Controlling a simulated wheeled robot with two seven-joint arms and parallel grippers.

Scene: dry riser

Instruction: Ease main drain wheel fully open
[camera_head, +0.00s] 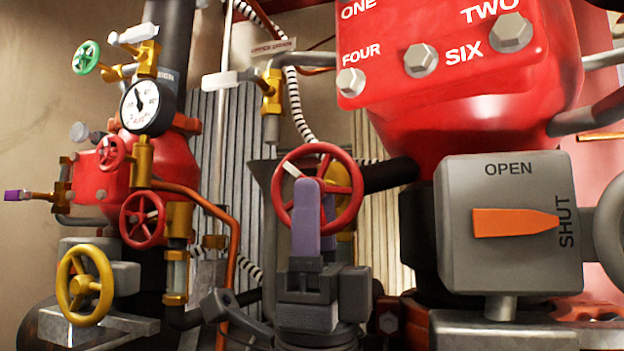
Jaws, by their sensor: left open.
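A large red spoked handwheel (283,174) stands upright in the middle of the view, with a yellow valve body partly visible behind it. No readable label marks it as the main drain wheel. My left gripper (315,192) is in front of this wheel, pointing up, its purple fingers overlapping the hub and lower spokes. It is open. The near finger hides part of the wheel, and I cannot tell whether the fingers touch it. My right gripper is not in view.
A grey box (508,255) with an orange pointer at SHUT stands close on the right, below a red bolted housing (460,110). On the left are a pressure gauge (140,106), a small red wheel (143,219), a yellow wheel (85,285), a green wheel (86,57) and copper pipes.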

